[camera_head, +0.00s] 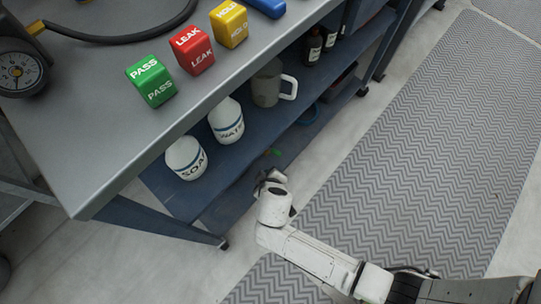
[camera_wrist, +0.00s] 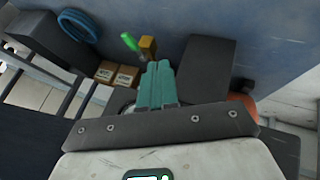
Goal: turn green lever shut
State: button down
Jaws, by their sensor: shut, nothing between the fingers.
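The green lever (camera_wrist: 129,41) shows in the wrist view, tilted, beside a yellow block-like part (camera_wrist: 148,47). A small green bit, seemingly the same lever (camera_head: 274,152), shows in the head view low by the bench's lower shelf, just beyond my gripper. My gripper (camera_wrist: 160,68) has its two teal fingers together, with nothing between them. Their tips appear just short of the yellow part in the wrist view, with the lever up and to the left; I cannot tell whether they touch. In the head view my gripper (camera_head: 271,176) is at the shelf's front edge.
The lower shelf holds white bottles (camera_head: 186,158) and a grey mug (camera_head: 267,84). Coloured PASS, LEAK and HOLD blocks stand on the bench top (camera_head: 95,125). In the wrist view, a blue hose coil (camera_wrist: 78,25), small cartons (camera_wrist: 126,76) and a dark box (camera_wrist: 207,66) surround the lever.

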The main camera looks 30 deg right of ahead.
aim_at(272, 151)
jog(key=w+d+f+b, duration=0.4)
jog(key=w+d+f, duration=0.1)
jog(key=w+f, duration=0.1)
jog(key=shift+w+d+f+b, duration=0.2)
jog(key=shift+d+f+b, duration=0.05)
jog(key=shift+b, duration=0.15)
